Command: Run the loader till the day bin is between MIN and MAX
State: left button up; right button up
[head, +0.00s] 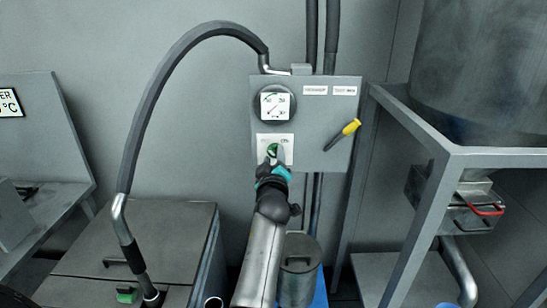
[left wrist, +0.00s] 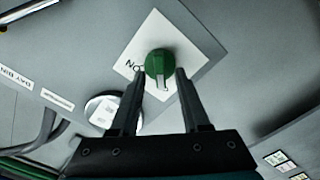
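A green rotary knob (head: 274,149) sits on a white label plate on the grey control panel (head: 320,135). In the left wrist view the knob (left wrist: 158,64) has a pale bar, and lettering on the plate is partly covered. My left gripper (head: 272,160) is at the knob. In the left wrist view its fingers (left wrist: 159,74) are apart, one on each side of the knob, with gaps to its bar. A round dial (head: 275,105) is above the knob; its reading is too small to tell. No MIN or MAX marks are readable. My right gripper is out of view.
A yellow-handled lever (head: 343,134) is on the panel's right. A grey hose (head: 142,125) arches to a lidded box (head: 140,235) at left. A framed stand (head: 450,155) with a large vessel (head: 485,75) and a red-handled slide (head: 487,210) is at right. A grey canister (head: 299,265) stands below.

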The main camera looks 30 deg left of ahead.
pick_arm(q)
grip_shut()
dwell(0.3)
jog(key=shift+m, duration=0.3)
jog(key=m, duration=0.3)
jog(key=shift+m, duration=0.3)
jog(key=m, duration=0.4)
jog(key=shift+w+d+r, duration=0.1)
jog(key=m, duration=0.9)
jog(key=shift+w+d+m+p, duration=0.1)
jog(key=shift+d+m+p, duration=0.05)
jog(key=shift+m+p, duration=0.2)
jog(key=shift+m, duration=0.25)
